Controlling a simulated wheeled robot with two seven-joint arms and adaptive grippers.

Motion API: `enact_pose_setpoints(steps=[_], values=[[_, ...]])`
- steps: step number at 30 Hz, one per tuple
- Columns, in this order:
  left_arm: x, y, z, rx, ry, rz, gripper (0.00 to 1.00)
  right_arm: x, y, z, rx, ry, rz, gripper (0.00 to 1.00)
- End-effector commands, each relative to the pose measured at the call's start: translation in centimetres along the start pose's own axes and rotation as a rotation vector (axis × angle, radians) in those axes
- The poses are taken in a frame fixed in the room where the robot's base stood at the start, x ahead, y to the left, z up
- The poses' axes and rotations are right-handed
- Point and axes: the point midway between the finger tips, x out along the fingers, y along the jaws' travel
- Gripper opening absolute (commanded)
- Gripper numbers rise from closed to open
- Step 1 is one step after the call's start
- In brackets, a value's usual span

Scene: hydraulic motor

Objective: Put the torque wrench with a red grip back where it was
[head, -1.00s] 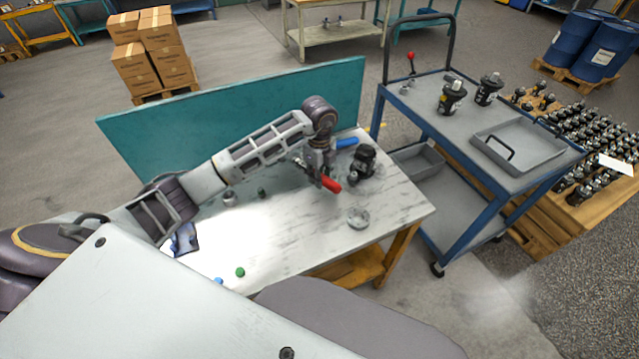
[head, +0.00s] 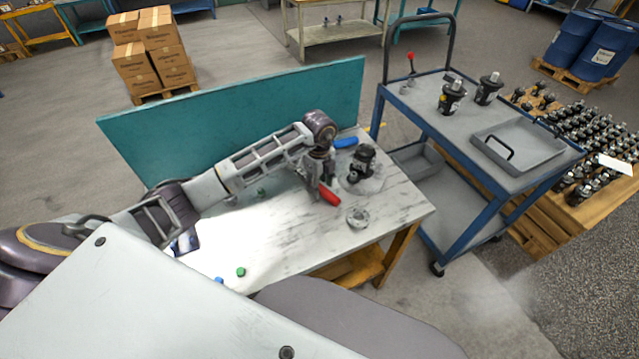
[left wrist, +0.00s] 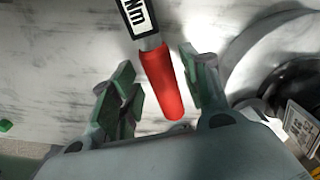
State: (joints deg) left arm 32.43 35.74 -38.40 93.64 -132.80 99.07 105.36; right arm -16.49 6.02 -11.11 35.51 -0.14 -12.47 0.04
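The torque wrench's red grip (head: 330,197) is at the workbench's right half, just below my left gripper (head: 323,184). In the left wrist view the red grip (left wrist: 164,82) lies between the two green-padded fingers of my left gripper (left wrist: 158,88). A gap shows on the grip's left side and a narrower one on its right, so the fingers are open around it. The wrench's shaft with a white "Nm" label (left wrist: 139,14) runs up out of that view. In the head view the shaft is hidden by the gripper. My right gripper is not in view.
On the workbench (head: 400,203), a black motor (head: 362,165) stands right of my gripper, a blue-handled object (head: 345,142) lies behind it, and a metal ring (head: 358,217) lies in front. Green (head: 241,272) and blue caps lie near the front edge. A teal panel (head: 230,115) bounds the back.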

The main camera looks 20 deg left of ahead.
Motion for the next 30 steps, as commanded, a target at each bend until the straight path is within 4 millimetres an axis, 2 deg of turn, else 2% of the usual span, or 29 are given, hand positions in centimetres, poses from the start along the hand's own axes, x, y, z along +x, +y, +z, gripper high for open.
enact_pose_setpoints(steps=[11,16,24,30], values=[[-0.2,0.0,0.0,0.0,0.0,0.0,0.49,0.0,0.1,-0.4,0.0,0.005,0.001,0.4],[-1.1,-0.1,0.1,0.0,0.0,-0.001,0.49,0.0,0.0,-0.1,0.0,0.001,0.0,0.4],[-4.4,-0.1,0.0,0.0,0.0,-0.003,0.49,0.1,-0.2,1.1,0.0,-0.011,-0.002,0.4],[-7.4,-0.1,0.0,0.0,-0.001,-0.003,0.49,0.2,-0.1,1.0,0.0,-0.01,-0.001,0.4]])
